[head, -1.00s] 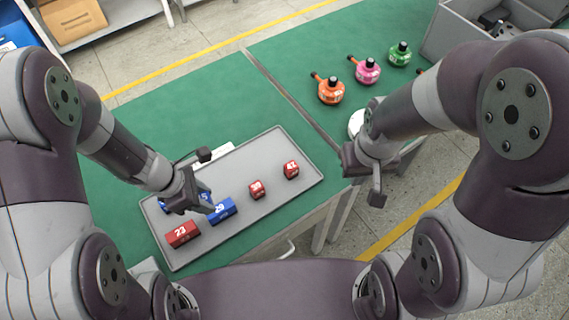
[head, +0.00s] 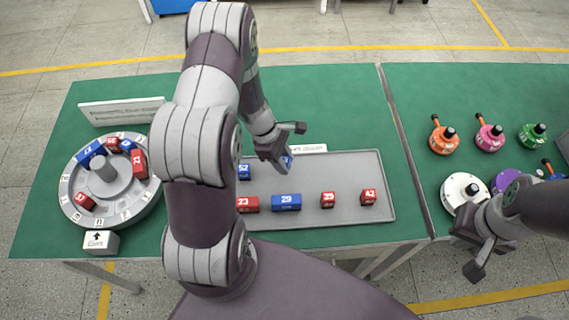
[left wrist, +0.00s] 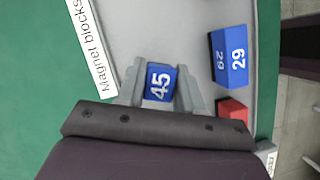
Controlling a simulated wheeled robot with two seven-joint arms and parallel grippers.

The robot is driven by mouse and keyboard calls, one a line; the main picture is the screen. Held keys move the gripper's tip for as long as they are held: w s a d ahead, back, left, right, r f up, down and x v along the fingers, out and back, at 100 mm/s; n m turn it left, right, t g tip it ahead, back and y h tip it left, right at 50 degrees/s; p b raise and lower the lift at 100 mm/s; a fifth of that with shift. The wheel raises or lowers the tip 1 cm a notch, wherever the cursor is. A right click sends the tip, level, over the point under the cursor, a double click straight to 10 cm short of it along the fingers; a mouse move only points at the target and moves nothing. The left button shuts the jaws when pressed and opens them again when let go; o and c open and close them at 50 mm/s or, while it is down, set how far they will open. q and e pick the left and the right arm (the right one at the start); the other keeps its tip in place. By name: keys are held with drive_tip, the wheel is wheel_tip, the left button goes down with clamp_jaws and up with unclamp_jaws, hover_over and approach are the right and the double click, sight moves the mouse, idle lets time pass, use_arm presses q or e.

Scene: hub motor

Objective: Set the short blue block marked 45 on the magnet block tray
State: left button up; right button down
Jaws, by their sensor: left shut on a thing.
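My left gripper (head: 284,158) is shut on the short blue block marked 45 (left wrist: 160,82). In the head view the block (head: 287,163) shows partly behind the fingers, over the back part of the grey magnet block tray (head: 340,170). In the left wrist view the block sits between both fingers with its number facing the camera, and the tray (left wrist: 190,30) lies beneath. I cannot tell whether the block touches the tray. My right gripper (head: 470,256) looks open and empty, low at the right by the table's front edge.
The tray holds a blue block marked 29 (head: 287,202), a red 23 (head: 247,204), two small red blocks (head: 347,198) and another blue block (head: 244,172). A round hub (head: 103,190) with blocks stands at left. Coloured round parts (head: 489,138) stand at right.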

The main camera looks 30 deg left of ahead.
use_arm(q)
wheel_tip(320, 180, down, 3)
drive_tip(key=shift+r, duration=0.1)
drive_tip(key=shift+f, duration=0.3)
drive_tip(key=o, duration=1.1)
drive_tip(key=shift+o, duration=0.2)
drive_tip(key=shift+r, duration=0.15)
